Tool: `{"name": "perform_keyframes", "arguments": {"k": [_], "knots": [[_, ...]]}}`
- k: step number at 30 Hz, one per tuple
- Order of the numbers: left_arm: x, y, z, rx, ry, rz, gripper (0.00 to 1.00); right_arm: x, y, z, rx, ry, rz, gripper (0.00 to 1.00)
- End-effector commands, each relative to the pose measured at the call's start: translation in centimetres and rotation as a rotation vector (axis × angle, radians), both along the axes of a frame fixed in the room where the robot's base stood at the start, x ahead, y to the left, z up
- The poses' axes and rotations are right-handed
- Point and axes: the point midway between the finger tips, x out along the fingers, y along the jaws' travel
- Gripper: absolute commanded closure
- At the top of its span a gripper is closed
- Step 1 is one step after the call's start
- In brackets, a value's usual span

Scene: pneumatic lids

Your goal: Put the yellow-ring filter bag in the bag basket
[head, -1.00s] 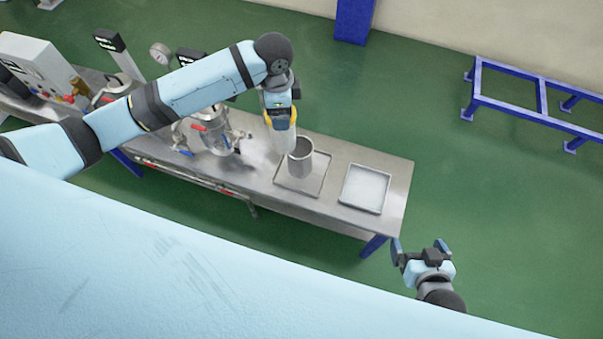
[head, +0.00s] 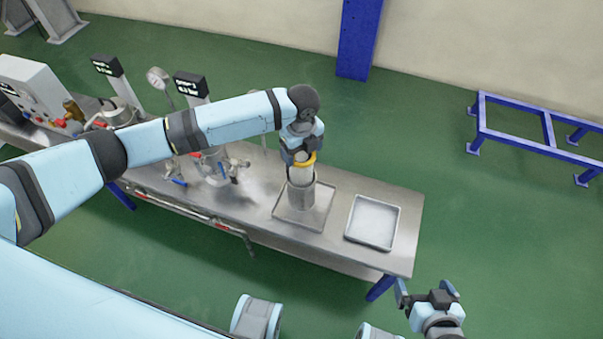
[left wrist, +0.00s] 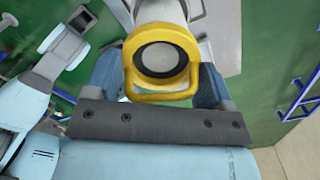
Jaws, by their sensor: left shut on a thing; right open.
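The yellow-ring filter bag (head: 301,171) is white with a yellow ring and handle at its top. My left gripper (head: 300,158) is shut on the yellow ring. The ring (left wrist: 162,50) fills the middle of the left wrist view, between the two blue fingers. The bag hangs upright at the mouth of the grey metal basket (head: 300,195), and its lower part is hidden by the basket wall, seemingly inside it. The basket stands on a square metal tray (head: 318,222). My right gripper (head: 428,292) is open and empty, off the front right of the bench.
A second, pale shallow tray (head: 373,222) lies at the right end of the steel bench (head: 408,225). Clamped vessels with gauges and displays (head: 208,165) stand left of the basket. A blue frame (head: 540,125) stands on the floor at right.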

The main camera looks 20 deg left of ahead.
Motion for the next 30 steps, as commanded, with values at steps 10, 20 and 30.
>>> {"name": "perform_keyframes", "arguments": {"k": [10, 20, 30], "knots": [[0.0, 0.0, -4.9, 0.000, 0.000, 0.001, 0.63, -0.3, 0.1, -0.1, -0.004, -0.008, 0.009, 0.00], [0.0, 0.0, -9.0, 0.001, -0.001, 0.000, 0.63, -0.2, 0.2, -0.6, -0.004, -0.011, 0.010, 0.00], [0.0, 0.0, -9.3, -0.001, -0.001, 0.001, 0.63, -0.1, 0.2, -0.5, -0.004, -0.013, 0.010, 0.00]]}}
